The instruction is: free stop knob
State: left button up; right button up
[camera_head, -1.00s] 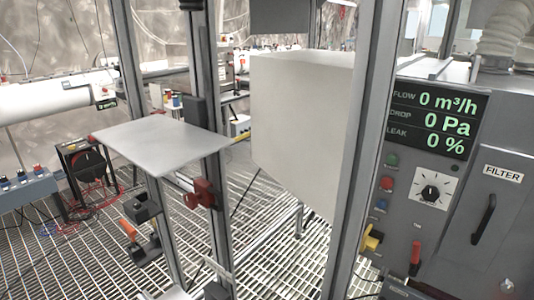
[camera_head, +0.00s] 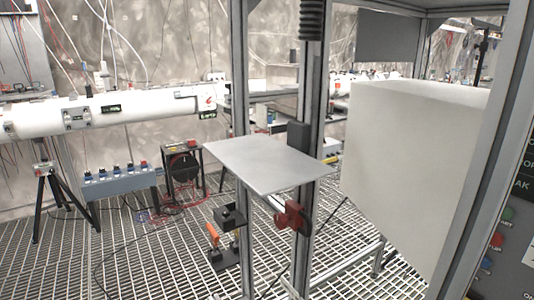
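A dark red knob-like part (camera_head: 291,216) sits on an upright metal post, just under a flat grey plate (camera_head: 265,162). It is the likeliest stop knob, but the view does not show for certain what it is. Its finer shape is too small to tell, and nothing touches it from my side. Neither of my grippers shows in the head view.
A large pale box (camera_head: 405,165) stands inside the metal frame (camera_head: 310,110) at right. A white tube (camera_head: 100,112), a tripod (camera_head: 50,190) and a blue-grey box (camera_head: 120,182) are at left. An orange-handled tool (camera_head: 213,235) is below the plate. The grating floor (camera_head: 150,265) is open at left front.

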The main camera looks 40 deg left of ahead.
aim_at(281, 220)
jog(key=u, duration=1.05)
